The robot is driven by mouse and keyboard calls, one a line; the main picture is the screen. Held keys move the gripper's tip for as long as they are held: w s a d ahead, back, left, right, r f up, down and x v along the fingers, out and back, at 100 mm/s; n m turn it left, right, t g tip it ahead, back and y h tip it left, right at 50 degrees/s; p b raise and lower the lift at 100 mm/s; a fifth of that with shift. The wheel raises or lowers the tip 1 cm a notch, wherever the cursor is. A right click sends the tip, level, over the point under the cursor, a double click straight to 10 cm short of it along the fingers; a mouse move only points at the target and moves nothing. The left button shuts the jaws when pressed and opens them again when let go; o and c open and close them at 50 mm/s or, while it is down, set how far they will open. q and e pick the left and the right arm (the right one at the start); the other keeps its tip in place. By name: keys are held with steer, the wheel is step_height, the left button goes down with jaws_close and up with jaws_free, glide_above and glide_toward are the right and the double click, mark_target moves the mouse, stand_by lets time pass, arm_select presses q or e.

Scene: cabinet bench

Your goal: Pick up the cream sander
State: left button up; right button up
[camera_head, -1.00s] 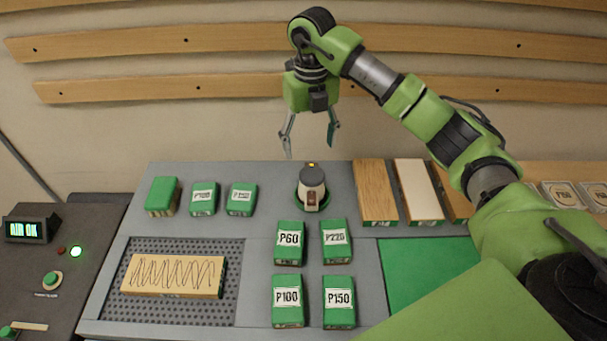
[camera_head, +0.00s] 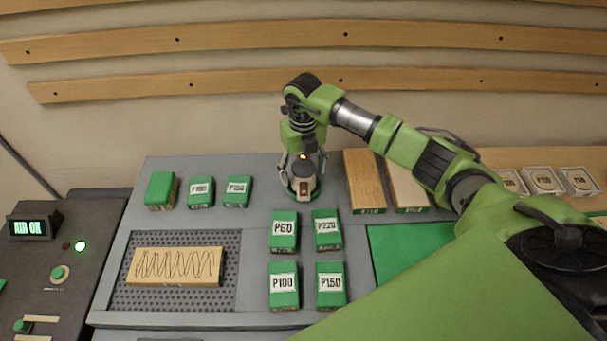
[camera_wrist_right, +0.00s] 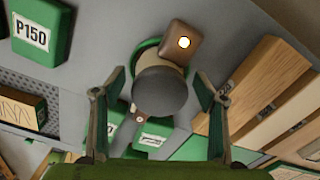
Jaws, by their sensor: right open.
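The cream sander (camera_head: 303,178) stands upright on its green round base at the back middle of the grey bench. It has a dark grey top and a brown part at its front. My right gripper (camera_head: 303,172) is lowered over it, with one finger on each side. In the right wrist view the sander (camera_wrist_right: 160,92) shows its grey top between the two open fingers of the gripper (camera_wrist_right: 160,100), with a gap visible on both sides. My left gripper is not in view.
Green blocks labelled P60 (camera_head: 284,232), P220 (camera_head: 327,230), P100 (camera_head: 284,287) and P150 (camera_head: 330,287) stand in front of the sander. Wooden boards (camera_head: 364,180) lie to its right. A scribbled board (camera_head: 176,266) lies on the perforated plate (camera_head: 126,296) at left.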

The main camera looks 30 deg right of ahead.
mark_target(302, 166)
steer(key=c, duration=1.8)
steer(key=shift+w, duration=0.1)
steer(key=shift+c, duration=0.2)
steer(key=shift+r, duration=0.1)
steer(key=shift+r+b, duration=0.45)
steer(key=shift+b, duration=0.1)
steer(key=shift+a+r+b, duration=0.25)
steer(key=shift+r+b, duration=0.5)
steer(key=shift+r, duration=0.5)
steer(key=s+a+r+b, duration=0.3)
steer(key=s+a+r, duration=0.5)
steer(key=a+r, duration=0.1)
steer(key=shift+s+a+r+b, duration=0.25)
steer(key=shift+s+a+b, duration=0.1)
steer(key=shift+a, duration=0.5)
